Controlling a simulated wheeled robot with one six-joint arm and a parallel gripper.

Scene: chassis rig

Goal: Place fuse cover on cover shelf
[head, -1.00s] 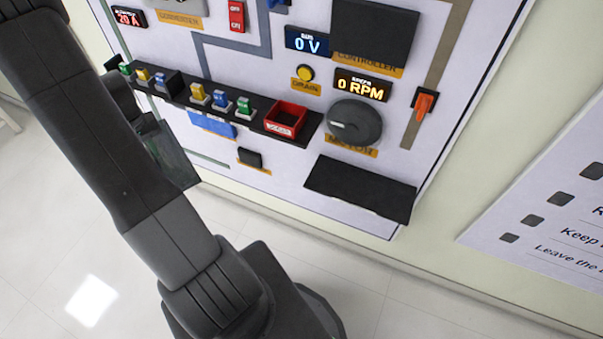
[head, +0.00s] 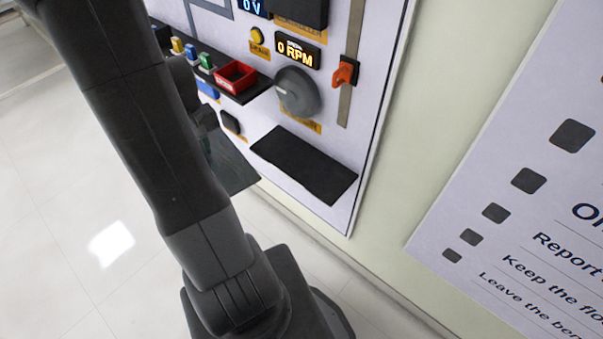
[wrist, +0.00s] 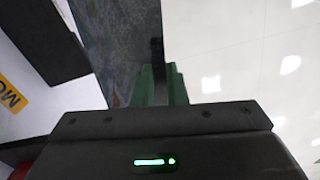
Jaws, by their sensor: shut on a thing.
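The fuse cover (head: 232,166) is a dark, see-through flat panel. It shows partly behind my arm in the head view, left of the shelf, and fills the upper middle of the wrist view (wrist: 108,38). My gripper (wrist: 160,82) has green fingers and is shut on the cover's near end; my arm mostly hides it in the head view. The cover shelf (head: 305,163) is a bare black ledge low on the white panel. In the wrist view a black slab (wrist: 48,40), seemingly this shelf, lies left of the cover, with a pale gap between.
Above the shelf are a grey motor knob (head: 298,92), a red tray (head: 237,76) on a black ledge, and an orange-handled switch (head: 345,72). A sign (head: 520,200) hangs on the wall at right. The floor (head: 90,190) at left is clear.

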